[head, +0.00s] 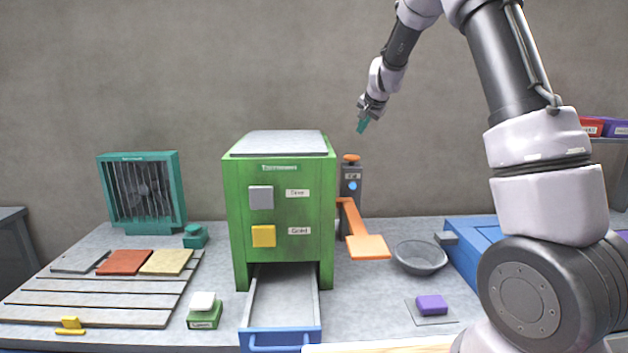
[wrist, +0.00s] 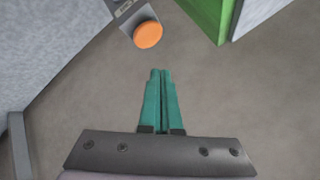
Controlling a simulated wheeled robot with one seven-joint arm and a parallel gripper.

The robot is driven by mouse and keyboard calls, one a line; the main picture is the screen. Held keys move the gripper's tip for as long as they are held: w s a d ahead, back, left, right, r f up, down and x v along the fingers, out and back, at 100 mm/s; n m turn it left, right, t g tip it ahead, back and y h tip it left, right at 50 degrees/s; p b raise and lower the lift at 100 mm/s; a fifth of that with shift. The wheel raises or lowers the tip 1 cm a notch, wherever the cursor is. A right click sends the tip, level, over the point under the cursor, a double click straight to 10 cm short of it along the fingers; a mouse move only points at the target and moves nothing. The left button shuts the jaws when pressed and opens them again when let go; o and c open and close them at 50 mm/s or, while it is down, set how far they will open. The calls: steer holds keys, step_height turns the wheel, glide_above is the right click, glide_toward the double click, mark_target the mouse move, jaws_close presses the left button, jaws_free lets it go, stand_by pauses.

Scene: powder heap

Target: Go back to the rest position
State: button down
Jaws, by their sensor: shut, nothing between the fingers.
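My gripper (head: 362,126) is raised in the air above the table, to the right of the green cabinet (head: 280,195) and higher than it. In the wrist view its two teal fingers (wrist: 160,75) are together, with nothing between them. My arm comes down to it from the upper right. The gripper touches nothing.
The cabinet's lower drawer (head: 282,335) is pulled out.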

steer(key=s+d+r, duration=0.1)
steer(key=s+r, duration=0.3)
steer(key=s, duration=0.3)
steer(key=s+d+r+n+y, duration=0.1)
steer(key=s+r, duration=0.2)
steer(key=s, duration=0.4)
steer(key=s+d+r, duration=0.1)
steer(key=s+r, duration=0.3)
steer(key=s, duration=0.4)
steer(key=s+d+f+n+g, duration=0.1)
steer(key=s+f+n, duration=0.1)
steer(key=s, duration=2.2)
steer(key=shift+f+n+g+h, duration=0.3)
steer(key=shift+f, duration=0.45)
